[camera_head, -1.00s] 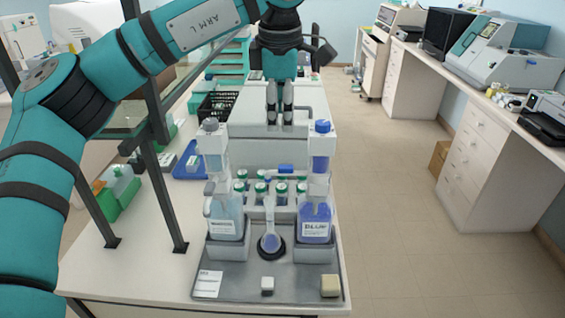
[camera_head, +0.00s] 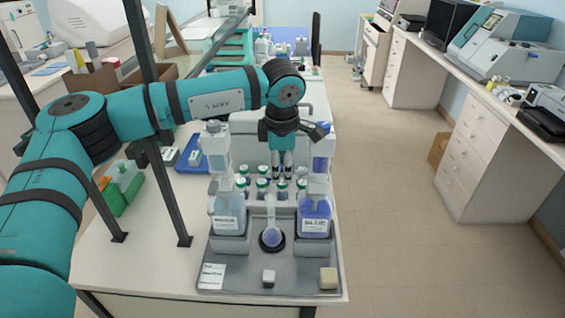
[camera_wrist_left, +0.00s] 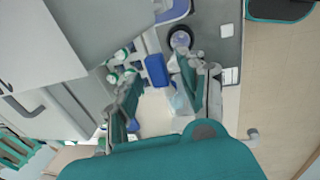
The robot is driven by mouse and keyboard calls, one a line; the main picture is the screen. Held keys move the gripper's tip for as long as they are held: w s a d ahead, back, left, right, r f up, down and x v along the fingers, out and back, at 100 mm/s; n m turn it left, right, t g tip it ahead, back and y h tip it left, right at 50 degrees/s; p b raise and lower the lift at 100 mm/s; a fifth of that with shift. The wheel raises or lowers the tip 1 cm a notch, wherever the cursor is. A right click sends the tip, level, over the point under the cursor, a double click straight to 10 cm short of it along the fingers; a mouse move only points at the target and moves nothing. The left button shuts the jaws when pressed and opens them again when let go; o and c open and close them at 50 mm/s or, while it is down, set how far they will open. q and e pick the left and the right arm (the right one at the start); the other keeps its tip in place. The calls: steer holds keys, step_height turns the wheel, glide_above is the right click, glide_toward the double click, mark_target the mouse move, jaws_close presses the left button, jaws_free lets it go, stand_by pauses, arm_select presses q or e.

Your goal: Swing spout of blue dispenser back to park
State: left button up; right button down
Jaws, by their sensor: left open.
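The blue dispenser (camera_head: 314,212) stands at the right of the grey tray, a bottle of blue liquid with a pale column above it. My left gripper (camera_head: 282,175) is open, just left of that column and above the vials. It hides part of the column's side, so the spout is not clear in the head view. In the left wrist view, a small blue block (camera_wrist_left: 156,70) shows in the gap between the fingers of the left gripper (camera_wrist_left: 160,100); it may belong to the spout. I cannot tell whether it is touched. My right gripper is not in view.
A second dispenser (camera_head: 227,212) with pale liquid stands at the tray's left. A round flask (camera_head: 271,236) sits in a black ring between the two. Several green-capped vials (camera_head: 243,184) stand behind. The grey tray (camera_head: 250,258) has bare room in front; a white machine (camera_head: 250,124) stands behind.

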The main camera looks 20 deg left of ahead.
arm_select(q)
jaws_close()
stand_by(0.5)
